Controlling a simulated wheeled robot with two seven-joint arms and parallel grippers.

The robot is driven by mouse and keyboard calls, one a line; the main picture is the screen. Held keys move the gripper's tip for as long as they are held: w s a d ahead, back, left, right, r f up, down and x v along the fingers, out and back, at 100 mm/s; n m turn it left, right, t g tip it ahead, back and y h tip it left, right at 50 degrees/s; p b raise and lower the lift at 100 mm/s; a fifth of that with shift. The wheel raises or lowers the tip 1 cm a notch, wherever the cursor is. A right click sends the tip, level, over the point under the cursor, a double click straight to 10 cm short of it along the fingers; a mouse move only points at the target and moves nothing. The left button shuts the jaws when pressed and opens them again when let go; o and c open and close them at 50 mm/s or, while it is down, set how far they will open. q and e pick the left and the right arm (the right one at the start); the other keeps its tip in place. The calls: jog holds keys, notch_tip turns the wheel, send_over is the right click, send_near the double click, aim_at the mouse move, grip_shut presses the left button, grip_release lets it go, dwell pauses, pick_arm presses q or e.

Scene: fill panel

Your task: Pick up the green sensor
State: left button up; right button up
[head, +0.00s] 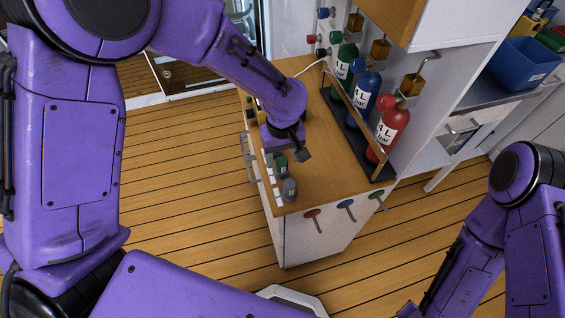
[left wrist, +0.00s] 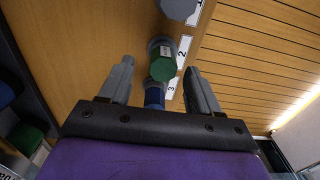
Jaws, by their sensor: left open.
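The green sensor (head: 281,166) is a small round piece with a green top on a grey body, standing on the wooden counter top near its left edge. In the left wrist view the green sensor (left wrist: 162,70) lies between my two fingers, by the label "2". My left gripper (head: 292,153) is over the counter, close to the green sensor. In the left wrist view my left gripper (left wrist: 158,64) is open, with a gap on both sides of the sensor. I cannot tell whether the fingertips reach down beside it. My right arm shows at the right, but its gripper does not.
A grey sensor (head: 290,188) stands nearer the counter's front edge. A blue sensor (left wrist: 154,97), by the label "3", is on the other side of the green one. Green, blue and red gas bottles (head: 388,132) stand behind a rail on the counter (head: 330,185). The counter's front right is clear.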

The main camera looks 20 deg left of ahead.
pick_arm(q)
jog(key=shift+a+f, duration=0.2)
jog(key=shift+f, duration=1.05)
jog(key=c, duration=1.1)
jog(key=shift+r, duration=0.1)
